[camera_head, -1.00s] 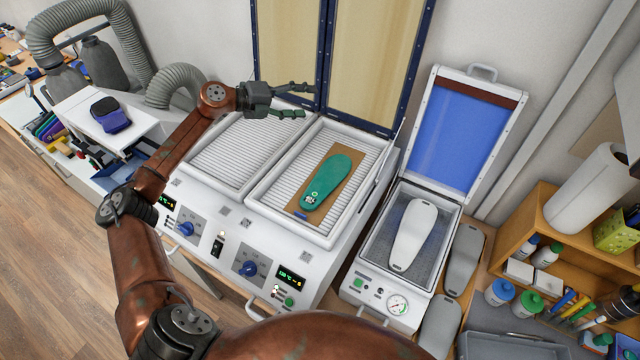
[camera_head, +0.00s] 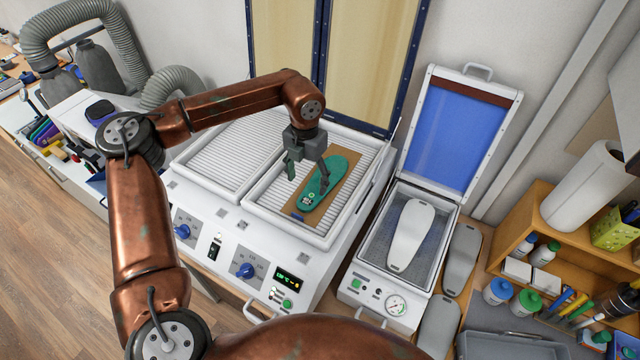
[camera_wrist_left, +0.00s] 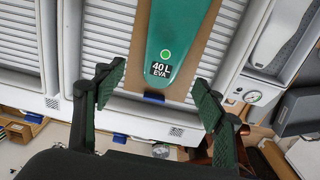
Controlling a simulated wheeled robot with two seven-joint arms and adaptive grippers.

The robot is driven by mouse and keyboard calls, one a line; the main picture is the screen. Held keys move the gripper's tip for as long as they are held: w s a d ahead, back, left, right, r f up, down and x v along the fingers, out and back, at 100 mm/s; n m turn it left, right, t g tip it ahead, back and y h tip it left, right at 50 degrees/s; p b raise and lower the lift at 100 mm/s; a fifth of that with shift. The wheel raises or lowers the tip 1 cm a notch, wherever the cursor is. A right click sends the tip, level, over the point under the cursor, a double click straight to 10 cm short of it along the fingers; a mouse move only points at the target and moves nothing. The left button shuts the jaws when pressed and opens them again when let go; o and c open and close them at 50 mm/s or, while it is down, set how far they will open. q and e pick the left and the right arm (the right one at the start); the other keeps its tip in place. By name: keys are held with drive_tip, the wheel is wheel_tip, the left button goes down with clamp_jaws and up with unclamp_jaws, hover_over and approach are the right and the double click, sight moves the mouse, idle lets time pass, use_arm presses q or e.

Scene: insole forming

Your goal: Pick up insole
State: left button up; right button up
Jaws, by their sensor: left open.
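The green insole (camera_head: 337,172) lies on a brown board (camera_head: 347,189) in the right bay of the white heating machine (camera_head: 262,219). In the left wrist view the insole (camera_wrist_left: 181,30) carries a "40 L EVA" label at its near end. My left gripper (camera_head: 308,176) points down over the insole, its fingers at either side and partly covering it. In the left wrist view the left gripper (camera_wrist_left: 158,88) is open and empty, its fingers apart with the insole's near end ahead between them. I cannot tell the exact height above the insole. My right gripper is not in view.
A forming press (camera_head: 365,278) with a raised blue lid (camera_head: 455,137) stands to the right, holding a white foot form (camera_head: 411,236). Grey forms (camera_head: 462,258) lie beside it. The machine's left bay (camera_head: 215,155) is empty. Raised framed panels (camera_head: 372,60) stand behind the machine.

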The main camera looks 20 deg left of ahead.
sight(308, 200)
use_arm(q)
drive_tip(key=f+p, duration=0.1)
drive_tip(key=f, duration=0.3)
drive_tip(key=s+f+p, duration=0.1)
drive_tip(key=f, duration=0.1)
drive_tip(key=shift+d+p, duration=0.1)
drive_tip(key=shift+p, duration=0.25)
drive_tip(key=shift+f, duration=0.2)
drive_tip(key=shift+c, duration=0.5)
drive_tip(key=c, duration=0.9)
drive_tip(key=shift+r, duration=0.15)
